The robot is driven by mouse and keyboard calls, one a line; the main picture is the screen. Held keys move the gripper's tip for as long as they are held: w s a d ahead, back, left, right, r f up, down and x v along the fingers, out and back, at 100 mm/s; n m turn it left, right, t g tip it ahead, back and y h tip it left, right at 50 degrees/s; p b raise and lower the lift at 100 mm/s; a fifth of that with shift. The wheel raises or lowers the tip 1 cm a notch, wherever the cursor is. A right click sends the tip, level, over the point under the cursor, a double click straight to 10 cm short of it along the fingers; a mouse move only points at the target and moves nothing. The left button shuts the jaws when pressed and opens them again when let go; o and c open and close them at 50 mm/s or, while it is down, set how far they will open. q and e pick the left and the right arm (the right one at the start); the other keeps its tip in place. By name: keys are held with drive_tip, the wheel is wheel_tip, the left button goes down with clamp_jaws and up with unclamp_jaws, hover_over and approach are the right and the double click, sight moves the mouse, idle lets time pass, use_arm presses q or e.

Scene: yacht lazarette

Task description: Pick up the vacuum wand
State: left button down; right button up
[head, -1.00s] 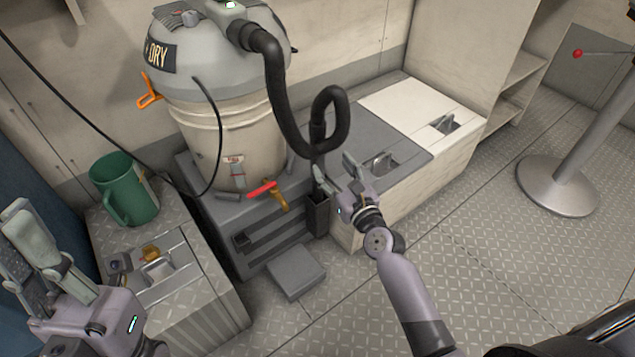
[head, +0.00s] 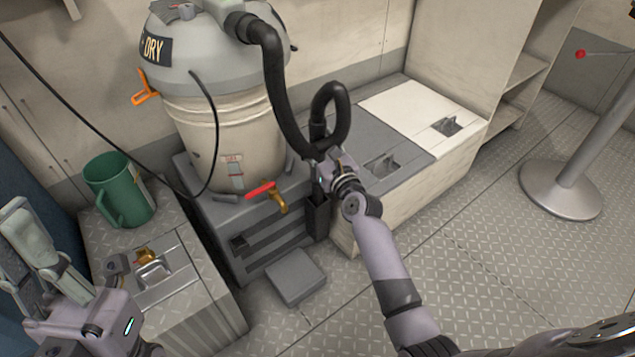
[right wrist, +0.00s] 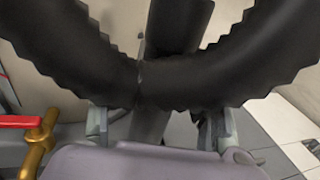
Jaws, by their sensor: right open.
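The vacuum wand (right wrist: 150,124) is a dark tube at the end of the looped black hose (head: 277,90). Its lower part stands in a black holder (head: 318,218) on the side of the grey step. My right gripper (head: 321,166) is at the wand, just below the hose loop, and hides part of it. In the right wrist view the open fingers of my right gripper (right wrist: 161,128) are on either side of the wand, with gaps between. My left gripper (head: 30,250) is at the lower left, away from the wand; its jaw opening is unclear.
The grey and cream vacuum drum (head: 225,130) stands on the step behind. A red-handled brass valve (head: 268,192) is left of the holder. A green mug (head: 118,190) stands on the left locker. A metal post base (head: 560,190) is on the right; the floor between is clear.

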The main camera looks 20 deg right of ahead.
drive_tip(key=c, duration=0.4)
drive_tip(key=shift+r, duration=0.1)
drive_tip(key=c, duration=0.8)
drive_tip(key=shift+c, duration=0.2)
